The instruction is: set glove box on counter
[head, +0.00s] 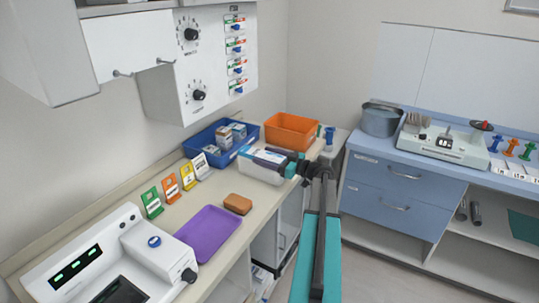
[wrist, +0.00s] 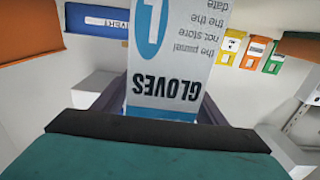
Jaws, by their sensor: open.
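The glove box (head: 259,168) is white with a dark and blue top and shows at the front edge of the beige counter (head: 180,215), in front of the blue bin. In the wrist view its face (wrist: 178,55), with upside-down "GLOVES" lettering and a blue patch, stands between my fingers. My gripper (head: 291,163) is open around the near end of the box; its dark fingers also flank the box in the wrist view (wrist: 163,108). I cannot tell whether the box's underside touches the counter; its far side is hidden.
A blue bin (head: 194,150) with small boxes and an orange bin (head: 291,132) stand behind. A blue cabinet (head: 392,190) stands right.

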